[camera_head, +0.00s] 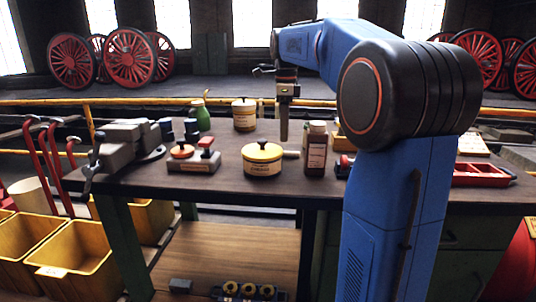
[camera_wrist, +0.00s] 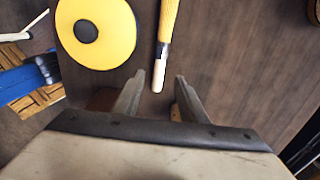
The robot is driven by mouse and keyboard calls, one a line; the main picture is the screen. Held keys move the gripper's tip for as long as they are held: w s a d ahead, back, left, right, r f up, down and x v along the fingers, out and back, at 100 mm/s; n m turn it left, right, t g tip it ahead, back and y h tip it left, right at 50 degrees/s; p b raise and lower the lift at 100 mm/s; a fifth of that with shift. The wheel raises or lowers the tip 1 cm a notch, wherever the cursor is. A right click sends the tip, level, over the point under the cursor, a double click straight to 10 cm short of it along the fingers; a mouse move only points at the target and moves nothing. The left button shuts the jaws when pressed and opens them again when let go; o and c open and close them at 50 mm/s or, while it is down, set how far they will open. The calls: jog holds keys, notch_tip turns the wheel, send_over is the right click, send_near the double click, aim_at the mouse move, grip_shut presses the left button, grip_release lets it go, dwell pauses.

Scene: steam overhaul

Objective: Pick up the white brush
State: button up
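A slim tool with a yellow handle and a whitish rounded tip (camera_wrist: 160,72) lies on the bench in the wrist view, its tip close to the gap between my fingers. It may be the white brush; I cannot confirm its bristles. In the head view a pale stick-like piece (camera_head: 291,154) shows just right of the yellow tin, probably the same tool. My gripper (camera_wrist: 155,88) is open, with its two fingers apart and nothing held between them. In the head view my gripper (camera_head: 284,136) points down over the bench, between the yellow tin and the brown bottle.
The yellow tin (camera_head: 262,164) with a dark knob is close at left; it also shows in the wrist view (camera_wrist: 112,32). A brown bottle (camera_head: 316,150) stands close at right. A vise (camera_head: 128,145), green bottle (camera_head: 202,117) and lidded pot (camera_head: 244,116) stand elsewhere on the bench.

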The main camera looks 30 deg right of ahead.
jog(key=shift+s+d+f, duration=0.1)
jog(key=shift+s+f, duration=0.05)
jog(key=shift+f, duration=3.05)
grip_shut()
